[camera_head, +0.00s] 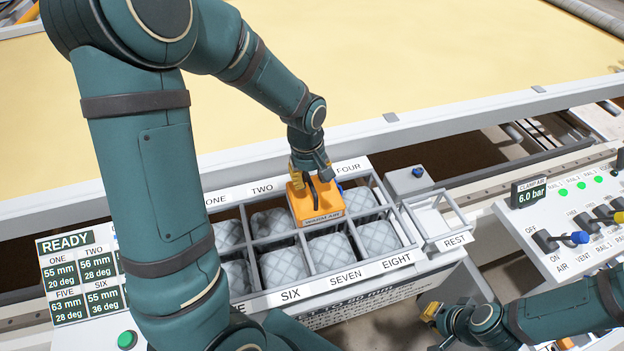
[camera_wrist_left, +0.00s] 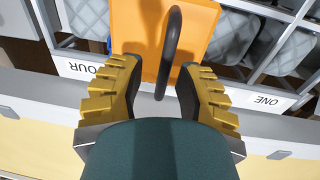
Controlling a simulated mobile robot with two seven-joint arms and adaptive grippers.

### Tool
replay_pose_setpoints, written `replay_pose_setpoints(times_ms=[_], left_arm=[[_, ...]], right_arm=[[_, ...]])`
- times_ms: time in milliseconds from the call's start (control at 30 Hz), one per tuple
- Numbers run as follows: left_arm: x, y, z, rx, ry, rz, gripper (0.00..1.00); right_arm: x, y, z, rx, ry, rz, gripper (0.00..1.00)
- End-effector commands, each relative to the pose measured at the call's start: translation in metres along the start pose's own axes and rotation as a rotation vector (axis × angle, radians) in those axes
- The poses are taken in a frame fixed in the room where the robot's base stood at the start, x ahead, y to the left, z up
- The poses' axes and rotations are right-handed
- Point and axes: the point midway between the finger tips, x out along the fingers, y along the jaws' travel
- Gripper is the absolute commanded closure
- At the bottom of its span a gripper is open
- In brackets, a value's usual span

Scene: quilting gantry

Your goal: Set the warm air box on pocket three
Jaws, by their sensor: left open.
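The orange warm air box (camera_head: 316,206) sits on the grid of pockets (camera_head: 342,281) in the back row, between the spots labelled TWO and FOUR, where pocket three lies. It covers that pocket, and the label there is hidden. Its black loop handle (camera_wrist_left: 171,50) stands up from its top. My left gripper (camera_head: 312,178) is at the box; in the left wrist view its yellow fingers (camera_wrist_left: 157,90) are apart, one on each side of the handle, with gaps showing. My right gripper (camera_head: 434,322) is low at the right, away from the grid; its finger spread is unclear.
Quilted grey pads fill the other visible pockets. An empty frame marked REST (camera_head: 434,219) stands right of the grid. A lever panel (camera_head: 575,240) is at the right, a READY readout (camera_head: 80,277) at the left. The gantry rail (camera_head: 400,124) runs behind.

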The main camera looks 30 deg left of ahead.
Motion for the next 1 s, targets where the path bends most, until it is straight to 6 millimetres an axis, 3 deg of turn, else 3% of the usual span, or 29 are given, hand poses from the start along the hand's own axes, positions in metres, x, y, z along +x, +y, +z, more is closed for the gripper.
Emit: replay_pose_setpoints(times_ms=[300, 500, 1000], left_arm=[[-0.067, 0.001, -0.001, 0.0, 0.003, 0.005, 0.66], [-0.095, 0.001, 0.0, 0.001, 0.002, 0.003, 0.66], [-0.104, 0.0, 0.0, 0.001, 0.0, 0.001, 0.66]], right_arm=[[-0.009, -0.003, -0.001, 0.0, 0.0, -0.002, 1.0], [-0.012, -0.004, -0.001, 0.0, 0.0, -0.003, 1.0], [-0.013, -0.004, -0.001, 0.0, 0.0, -0.003, 1.0]])
